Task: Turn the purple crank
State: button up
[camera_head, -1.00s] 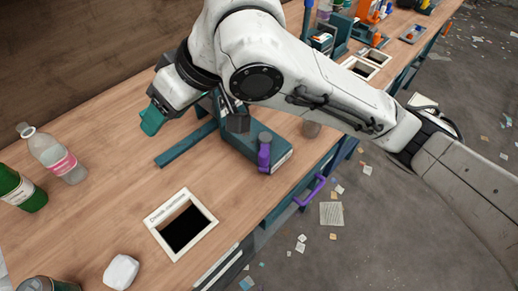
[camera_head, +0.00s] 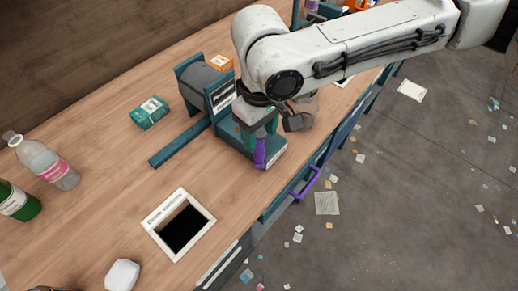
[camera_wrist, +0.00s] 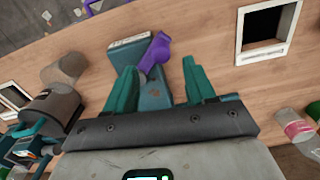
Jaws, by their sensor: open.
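The purple crank (camera_head: 259,154) sticks up at the front end of a teal machine base (camera_head: 240,148), beside a grey roller (camera_head: 206,84). My gripper (camera_head: 259,128) points down at the crank, its wrist just above and behind it. In the wrist view the crank (camera_wrist: 157,50) lies between and just beyond the two teal fingertips of my gripper (camera_wrist: 158,66), closer to the left one. The fingers are apart and hold nothing. Whether either finger touches the crank I cannot tell. My arm hides part of the machine's right side.
A purple handle (camera_head: 306,183) juts from the table's front edge.

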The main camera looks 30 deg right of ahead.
aim_at(259, 150)
notch_tip(259, 150, down, 7)
jog(key=shift+f, duration=0.15)
dwell(0.4)
grip_shut()
dwell(0.3)
